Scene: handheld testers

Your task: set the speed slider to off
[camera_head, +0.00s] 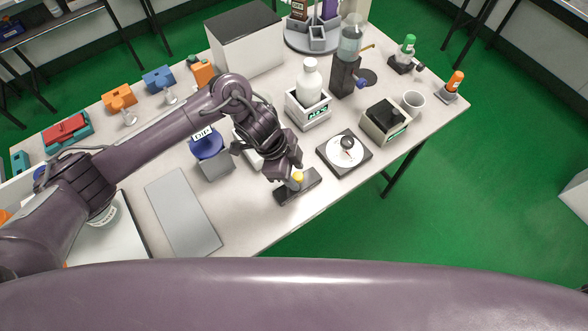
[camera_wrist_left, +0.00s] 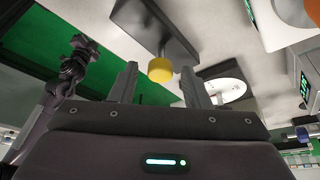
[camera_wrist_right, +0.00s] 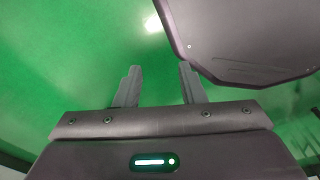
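The speed slider is a small dark box (camera_head: 302,189) near the front edge of the table, with a yellow knob (camera_head: 297,177) on top, near the box's middle. The box (camera_wrist_left: 152,28) and the yellow knob (camera_wrist_left: 160,70) also show in the left wrist view; the knob stands on a thin stem. My left gripper (camera_head: 290,170) is open just over the box. In its wrist view the knob appears between the two fingertips (camera_wrist_left: 159,68), with a gap on each side. Any off marking is not readable. My right gripper (camera_wrist_right: 159,68) is open and empty over the green floor.
A dial plate with a round knob (camera_head: 347,142) is right of the slider. A blue-topped grey block (camera_head: 207,145) and a grey panel (camera_head: 182,212) are left. A white bottle (camera_head: 309,78) in a holder and a dark-topped box (camera_head: 385,120) stand behind.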

